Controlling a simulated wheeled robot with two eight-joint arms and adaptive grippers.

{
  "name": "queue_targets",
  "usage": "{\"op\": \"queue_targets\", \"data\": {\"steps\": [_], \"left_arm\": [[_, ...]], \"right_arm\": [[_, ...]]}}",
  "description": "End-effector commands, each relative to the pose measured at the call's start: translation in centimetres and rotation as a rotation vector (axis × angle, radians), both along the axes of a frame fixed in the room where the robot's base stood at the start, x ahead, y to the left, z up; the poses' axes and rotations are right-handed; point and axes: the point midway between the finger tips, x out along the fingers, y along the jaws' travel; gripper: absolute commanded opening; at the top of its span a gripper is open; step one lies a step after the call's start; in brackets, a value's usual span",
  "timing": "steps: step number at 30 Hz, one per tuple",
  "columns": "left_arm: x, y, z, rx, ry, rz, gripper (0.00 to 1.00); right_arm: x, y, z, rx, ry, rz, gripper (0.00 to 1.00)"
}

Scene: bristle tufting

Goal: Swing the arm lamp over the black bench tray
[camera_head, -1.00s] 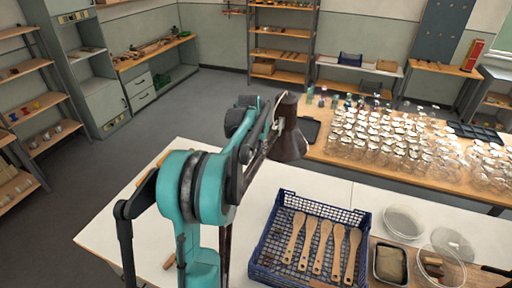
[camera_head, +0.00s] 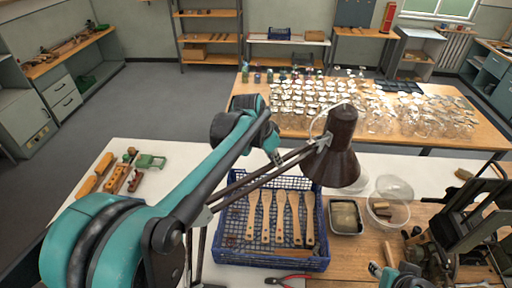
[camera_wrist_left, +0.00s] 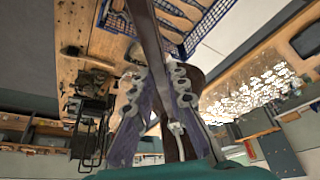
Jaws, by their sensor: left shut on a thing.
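The dark brown arm lamp (camera_head: 341,162) reaches up and right from the lower left, its shade hanging near the back right corner of the blue crate in the picture. My left gripper (camera_head: 275,156) is shut on the lamp's arm. In the left wrist view the two ribbed fingers (camera_wrist_left: 158,95) lie on either side of a lamp bar, with the brown shade (camera_wrist_left: 187,142) beyond. A small black tray (camera_head: 333,231) with tan contents stands right of the crate, below and apart from the shade in the picture.
The blue crate (camera_head: 268,258) holds several wooden brush handles. Clear round dishes (camera_head: 389,188) stand right of the tray. Black bench machinery (camera_head: 470,235) rises at the right. Red-handled pliers (camera_head: 287,279) lie in front. Many glasses crowd the back table (camera_head: 490,138).

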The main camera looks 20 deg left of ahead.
Motion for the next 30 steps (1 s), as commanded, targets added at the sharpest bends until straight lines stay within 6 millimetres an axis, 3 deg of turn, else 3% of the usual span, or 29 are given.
{"op": "queue_targets", "data": {"steps": [3, 10, 26, 27, 28, 30], "left_arm": [[-1.3, -2.1, 0.0, 0.001, 0.001, -0.061, 0.00], [-2.9, -4.2, 0.0, 0.000, 0.000, -0.131, 0.00], [-3.3, -4.8, 0.1, 0.000, -0.001, -0.150, 0.00], [-3.3, -4.8, 0.1, 0.000, -0.001, -0.150, 0.25], [-3.3, -4.8, 0.1, 0.000, -0.001, -0.149, 0.33], [-3.3, -4.8, 0.1, 0.000, -0.001, -0.149, 0.35]], "right_arm": [[0.0, 0.0, -0.1, 0.000, 0.000, 0.000, 0.40], [0.0, 0.0, -0.1, 0.000, 0.000, 0.000, 0.40], [0.0, 0.0, -0.1, 0.000, 0.000, 0.000, 0.40], [0.0, 0.0, -0.1, 0.000, 0.000, 0.000, 0.40], [0.0, 0.0, -0.1, 0.000, 0.000, 0.000, 0.40], [0.0, 0.0, -0.1, 0.000, 0.000, 0.000, 0.40]]}}
